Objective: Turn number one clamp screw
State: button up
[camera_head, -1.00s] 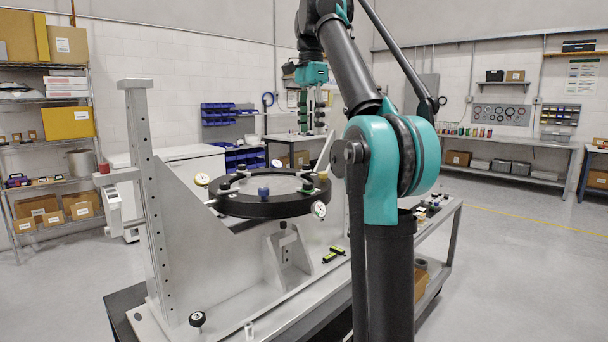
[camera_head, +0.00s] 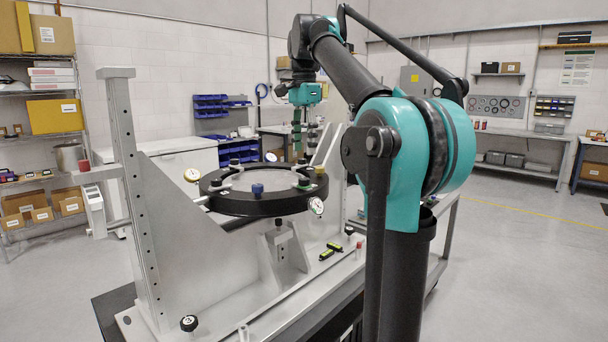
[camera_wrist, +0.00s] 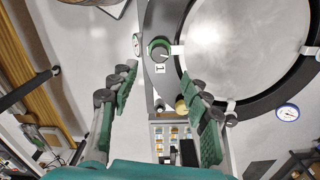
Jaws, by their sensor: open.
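The number one clamp screw (camera_wrist: 160,49) is a dark round knob with a green ring, beside a label "1" (camera_wrist: 160,69). It sits on the dark ring (camera_wrist: 161,18) around a round mirror (camera_wrist: 235,45) in the wrist view. My gripper (camera_wrist: 163,78) is open and empty, its green-padded fingers spread wide. In the picture, the knob lies just beyond the fingertips, between their lines and apart from both. In the head view my gripper (camera_head: 304,128) hangs beyond the fixture's ring (camera_head: 240,207). Which knob there is number one I cannot tell.
Dial gauges (camera_head: 192,175) (camera_head: 316,206) stick out around the ring. A tall perforated post (camera_head: 128,180) and grey side plates (camera_head: 185,235) flank it. A black-and-yellow tool (camera_head: 327,254) lies on the fixture base. Shelves with boxes (camera_head: 50,115) stand far left.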

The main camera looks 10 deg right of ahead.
aim_at(304, 178)
notch_tip(304, 178, down, 9)
jog(key=shift+r, duration=0.15)
dwell(0.4)
grip_shut()
jog(key=shift+n, duration=0.3)
